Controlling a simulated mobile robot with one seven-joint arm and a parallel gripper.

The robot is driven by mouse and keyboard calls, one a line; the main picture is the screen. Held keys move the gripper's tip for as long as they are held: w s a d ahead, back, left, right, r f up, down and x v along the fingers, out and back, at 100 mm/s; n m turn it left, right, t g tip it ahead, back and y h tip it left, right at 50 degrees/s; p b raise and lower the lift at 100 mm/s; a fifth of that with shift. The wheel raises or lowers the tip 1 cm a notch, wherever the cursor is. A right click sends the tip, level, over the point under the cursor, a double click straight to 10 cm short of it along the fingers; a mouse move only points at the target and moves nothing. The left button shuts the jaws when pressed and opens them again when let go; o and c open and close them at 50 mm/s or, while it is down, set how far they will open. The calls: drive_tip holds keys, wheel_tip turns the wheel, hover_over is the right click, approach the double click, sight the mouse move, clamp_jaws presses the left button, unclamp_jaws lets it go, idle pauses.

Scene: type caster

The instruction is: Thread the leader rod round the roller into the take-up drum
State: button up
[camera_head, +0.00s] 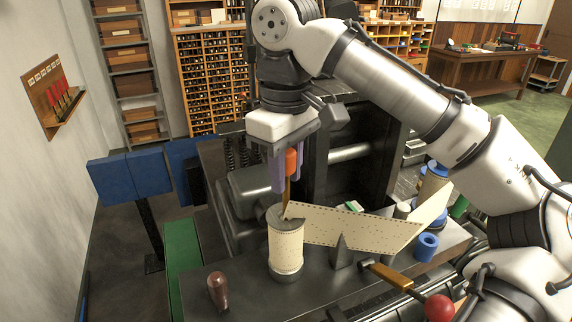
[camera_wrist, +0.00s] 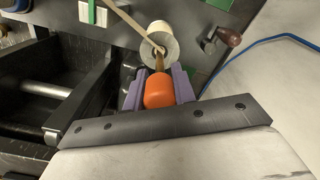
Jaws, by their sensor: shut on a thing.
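My gripper (camera_head: 285,172) points down with its purple fingers shut on the orange-topped leader rod (camera_head: 291,162). In the wrist view the orange top (camera_wrist: 159,93) sits between the fingers. The rod's brass shaft reaches down to the top of the take-up drum (camera_head: 286,248), an upright cylinder wrapped in perforated cream paper. The drum also shows in the wrist view (camera_wrist: 153,45). How deep the tip sits is unclear. A perforated paper strip (camera_head: 335,228) runs from the rod's lower end rightward, then bends back toward a supply spool (camera_head: 434,184). The roller at the bend is not clearly visible.
A lever with a red ball (camera_head: 439,308) and a blue ring (camera_head: 426,247) are to the right. A brown-handled knob (camera_head: 218,291) stands front left. Dark machine frames rise behind.

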sight(286, 201)
drive_tip(key=shift+f+b, duration=1.3)
drive_tip(key=shift+f, duration=1.85)
drive_tip(key=o, duration=1.1)
drive_tip(key=shift+c, duration=0.2)
drive_tip(key=shift+r+p, duration=2.35)
drive_tip(key=shift+r, duration=0.65)
